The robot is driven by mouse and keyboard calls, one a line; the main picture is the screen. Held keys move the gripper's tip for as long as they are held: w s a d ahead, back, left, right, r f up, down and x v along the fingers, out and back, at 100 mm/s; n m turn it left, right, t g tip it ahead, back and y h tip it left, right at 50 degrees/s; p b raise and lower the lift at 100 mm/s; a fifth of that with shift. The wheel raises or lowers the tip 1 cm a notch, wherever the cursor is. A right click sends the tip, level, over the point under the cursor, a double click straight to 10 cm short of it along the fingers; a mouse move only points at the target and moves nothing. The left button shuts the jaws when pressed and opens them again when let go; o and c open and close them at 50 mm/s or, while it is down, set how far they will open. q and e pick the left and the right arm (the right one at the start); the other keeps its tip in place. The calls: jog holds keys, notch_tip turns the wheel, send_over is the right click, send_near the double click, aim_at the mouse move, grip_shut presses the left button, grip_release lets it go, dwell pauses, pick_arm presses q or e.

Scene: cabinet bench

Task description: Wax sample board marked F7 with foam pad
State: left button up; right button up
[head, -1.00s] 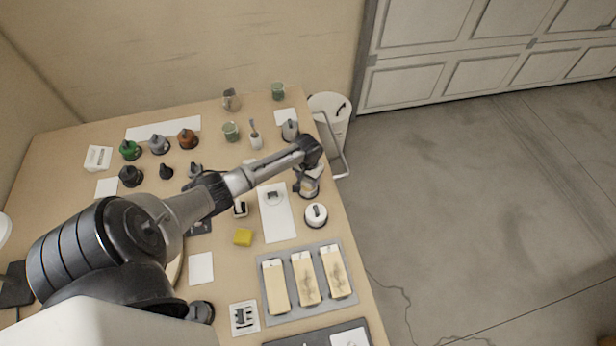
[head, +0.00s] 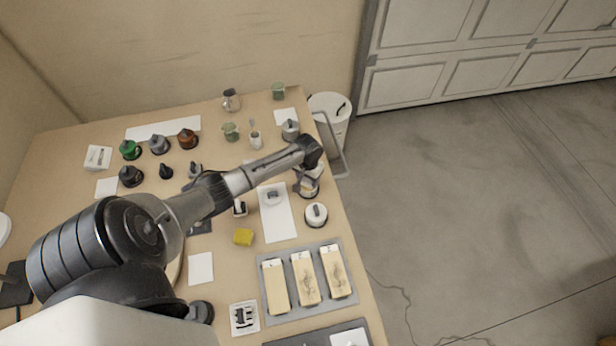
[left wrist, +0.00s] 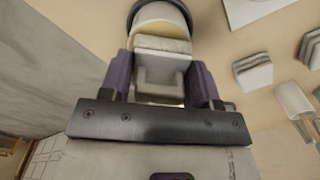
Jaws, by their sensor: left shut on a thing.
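My left gripper (head: 309,178) is over a small round tin with a yellowish band (head: 310,189) near the right edge of the bench. In the left wrist view, my left gripper (left wrist: 163,88) is shut on a pale block-shaped pad (left wrist: 162,62). The far end of the pad is at the mouth of a dark-rimmed round tin with cream contents (left wrist: 160,14); I cannot tell how deep it reaches. Three pale wooden sample boards, left (head: 276,288), middle (head: 306,279) and right (head: 334,270), lie in a grey tray (head: 346,292). Their marks are too small to read. The middle and right boards have dark streaks. My right gripper is not in view.
A white-lidded round tin (head: 316,214) stands between my gripper and the tray. Several pots and jars stand at the back. A white bin (head: 331,112) is beyond the bench edge.

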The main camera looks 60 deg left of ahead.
pick_arm(q)
jog(key=shift+f, duration=0.4)
jog(key=shift+f, duration=0.15)
dwell(2.1)
notch_tip(320, 180, up, 7)
jog(key=p, duration=0.8)
jog(key=shift+p, duration=0.3)
